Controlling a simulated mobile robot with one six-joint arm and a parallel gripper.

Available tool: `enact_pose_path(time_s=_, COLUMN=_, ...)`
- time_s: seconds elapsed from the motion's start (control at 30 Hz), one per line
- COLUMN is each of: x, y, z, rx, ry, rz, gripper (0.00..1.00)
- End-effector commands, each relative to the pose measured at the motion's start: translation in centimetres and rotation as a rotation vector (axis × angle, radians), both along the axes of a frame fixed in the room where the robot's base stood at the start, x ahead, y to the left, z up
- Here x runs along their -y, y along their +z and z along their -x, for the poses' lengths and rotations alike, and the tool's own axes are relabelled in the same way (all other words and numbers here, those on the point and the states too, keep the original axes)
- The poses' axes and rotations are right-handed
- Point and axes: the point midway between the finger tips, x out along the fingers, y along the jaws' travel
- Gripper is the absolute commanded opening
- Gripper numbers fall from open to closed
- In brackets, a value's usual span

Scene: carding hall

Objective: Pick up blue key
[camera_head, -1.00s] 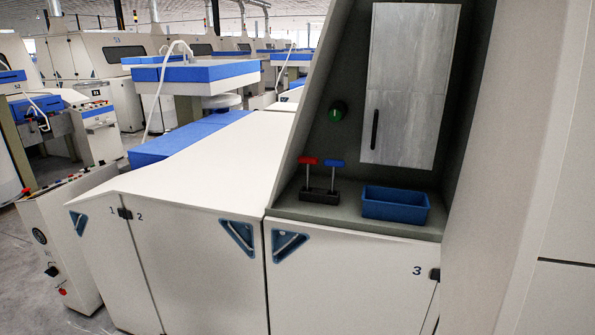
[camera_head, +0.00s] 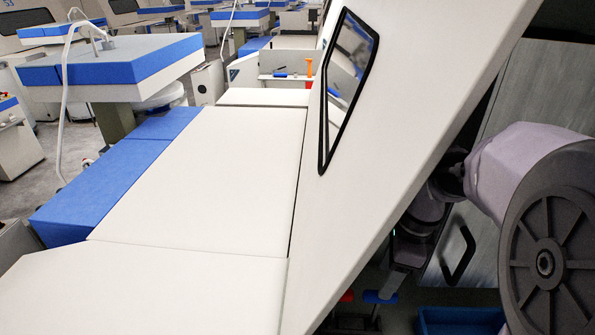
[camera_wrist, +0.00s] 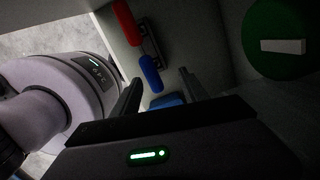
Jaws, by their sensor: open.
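The blue key (camera_head: 378,297) stands in the recess at the bottom of the head view, its T-shaped handle partly covered by my gripper (camera_head: 390,283). In the wrist view the blue key (camera_wrist: 150,74) shows between and just beyond the two open fingers of my gripper (camera_wrist: 159,84). Nothing is held. The red key (camera_head: 347,296) stands to its left; the red key also shows in the wrist view (camera_wrist: 125,22). Both keys sit in a dark holder (camera_wrist: 150,42). I cannot tell whether a finger touches the blue key.
A blue tray (camera_head: 460,320) lies right of the keys; a corner of the tray shows in the wrist view (camera_wrist: 168,99). A green knob (camera_wrist: 280,42) sits on the recess wall. The slanted white panel (camera_head: 400,110) borders the recess on the left. A grey door with a black handle (camera_head: 459,256) is behind.

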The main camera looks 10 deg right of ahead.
Motion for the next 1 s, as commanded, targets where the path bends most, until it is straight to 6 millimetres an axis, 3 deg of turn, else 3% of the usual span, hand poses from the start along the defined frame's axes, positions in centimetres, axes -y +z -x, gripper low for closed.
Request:
enact_pose_path(time_s=0.23, x=-0.4, y=-5.3, z=-0.1, rx=-0.013, ry=-0.021, rz=-0.005, gripper=0.52)
enact_pose_path(time_s=0.6, x=-1.3, y=-11.4, z=-0.3, rx=-0.009, ry=-0.017, rz=-0.004, gripper=0.52)
enact_pose_path(time_s=0.87, x=-1.4, y=-12.0, z=-0.4, rx=-0.006, ry=-0.017, rz=-0.002, gripper=0.52)
enact_pose_path(time_s=0.9, x=-1.4, y=-12.0, z=-0.4, rx=-0.006, ry=-0.017, rz=-0.002, gripper=0.5)
enact_pose_path(time_s=1.0, x=-1.4, y=-12.0, z=-0.4, rx=-0.006, ry=-0.017, rz=-0.002, gripper=0.3)
